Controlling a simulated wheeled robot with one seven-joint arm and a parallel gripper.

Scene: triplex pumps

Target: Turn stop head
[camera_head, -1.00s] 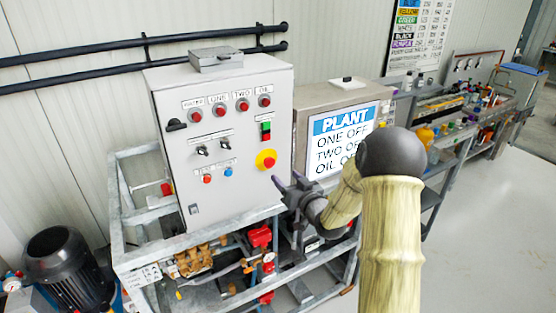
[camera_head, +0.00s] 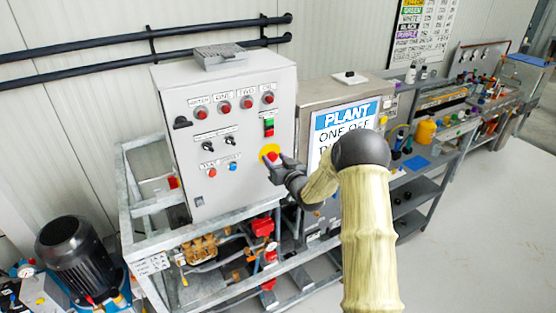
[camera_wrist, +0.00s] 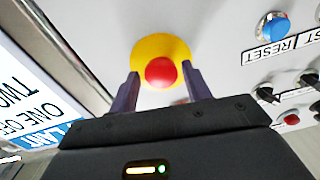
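The stop head is a red mushroom button (camera_head: 273,157) on a yellow round plate, low on the right of the grey control cabinet's front. In the wrist view the red head (camera_wrist: 160,72) sits between my two finger tips, with the yellow plate (camera_wrist: 176,50) behind it. My gripper (camera_wrist: 160,85) is open, one finger on each side of the head, with visible gaps to both. In the head view my gripper (camera_head: 277,165) is at the button and partly covers it.
The cabinet (camera_head: 228,130) also carries a blue reset button (camera_wrist: 273,28), black switches (camera_wrist: 268,93) and red lamps. A metal frame (camera_head: 150,235) with pumps lies below. Open floor is at the right.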

